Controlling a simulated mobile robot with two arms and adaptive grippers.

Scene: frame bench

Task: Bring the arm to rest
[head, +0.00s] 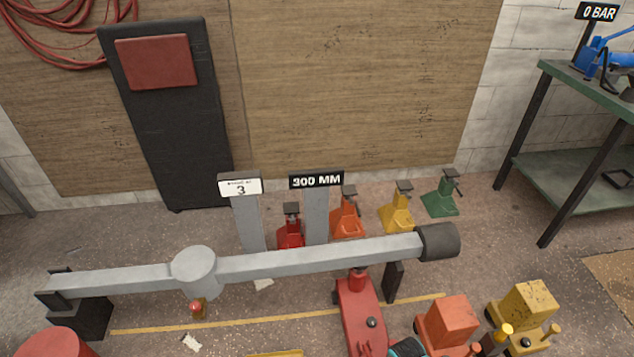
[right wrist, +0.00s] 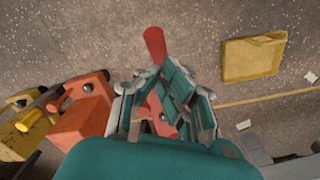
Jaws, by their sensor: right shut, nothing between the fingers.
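My right gripper (right wrist: 163,82) fills the middle of the right wrist view, its teal and grey fingers shut with nothing between them. In the head view only a small teal part of it (head: 407,348) shows at the bottom edge, beside the red floor jack (head: 362,310). In the right wrist view a red handle (right wrist: 154,45) shows just beyond the fingertips, and red parts show behind the fingers. I cannot tell whether the gripper touches them. My left gripper is in neither view.
A grey beam (head: 310,260) spans the bench front. Orange (head: 450,322) and yellow (head: 527,305) units stand right of the red jack. Several coloured stands, including a green one (head: 441,195), line up behind. A yellow tray (right wrist: 253,58) lies on open floor. A green table (head: 600,95) stands right.

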